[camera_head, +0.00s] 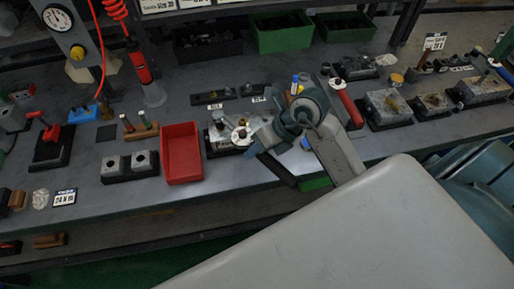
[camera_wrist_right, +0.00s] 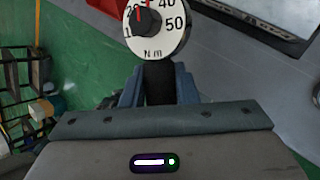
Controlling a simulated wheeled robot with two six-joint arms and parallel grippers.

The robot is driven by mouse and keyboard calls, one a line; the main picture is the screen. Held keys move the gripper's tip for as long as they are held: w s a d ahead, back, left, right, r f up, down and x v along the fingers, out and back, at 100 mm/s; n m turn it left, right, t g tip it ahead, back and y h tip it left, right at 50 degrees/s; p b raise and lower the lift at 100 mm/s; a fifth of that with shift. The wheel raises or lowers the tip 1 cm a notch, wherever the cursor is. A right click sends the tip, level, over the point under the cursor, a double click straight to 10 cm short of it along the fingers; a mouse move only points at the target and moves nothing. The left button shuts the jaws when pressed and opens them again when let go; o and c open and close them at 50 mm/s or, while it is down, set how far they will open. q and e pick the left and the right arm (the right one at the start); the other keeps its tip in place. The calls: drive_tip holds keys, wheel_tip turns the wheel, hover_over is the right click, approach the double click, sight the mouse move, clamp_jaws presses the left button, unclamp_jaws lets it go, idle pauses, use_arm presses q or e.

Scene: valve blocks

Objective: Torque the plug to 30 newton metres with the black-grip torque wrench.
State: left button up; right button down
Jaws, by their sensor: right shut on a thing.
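My right gripper (camera_wrist_right: 158,84) is shut on the dark shaft of the black-grip torque wrench (camera_wrist_right: 160,70), between its two blue-grey fingers in the wrist view. The wrench's white N m dial (camera_wrist_right: 155,32) is cut off at the top. A red mark points up towards the hidden stretch between 20 and 40, and another red mark lies near 20. My right wrist hides much of the wrench. The plug cannot be made out clearly. My left gripper is out of view.
A red tray (camera_head: 182,153) stands left of the block. A red-grip wrench (camera_head: 350,106) lies to the right, near more valve blocks (camera_head: 388,106). Green bins (camera_head: 283,36) stand behind.

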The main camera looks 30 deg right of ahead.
drive_tip(key=shift+f, duration=0.35)
idle(0.3)
drive_tip(key=shift+s+a+m+t+h+b, duration=0.2)
drive_tip(key=shift+a+m+t+h+b, duration=0.15)
drive_tip(key=shift+a+m+b, duration=0.7)
drive_tip(key=shift+a+p, duration=0.2)
drive_tip(key=shift+p, duration=0.2)
drive_tip(key=shift+a+m+t+h, duration=0.25)
drive_tip(key=shift+a+m+t, duration=0.4)
drive_tip(key=shift+a, duration=0.65)
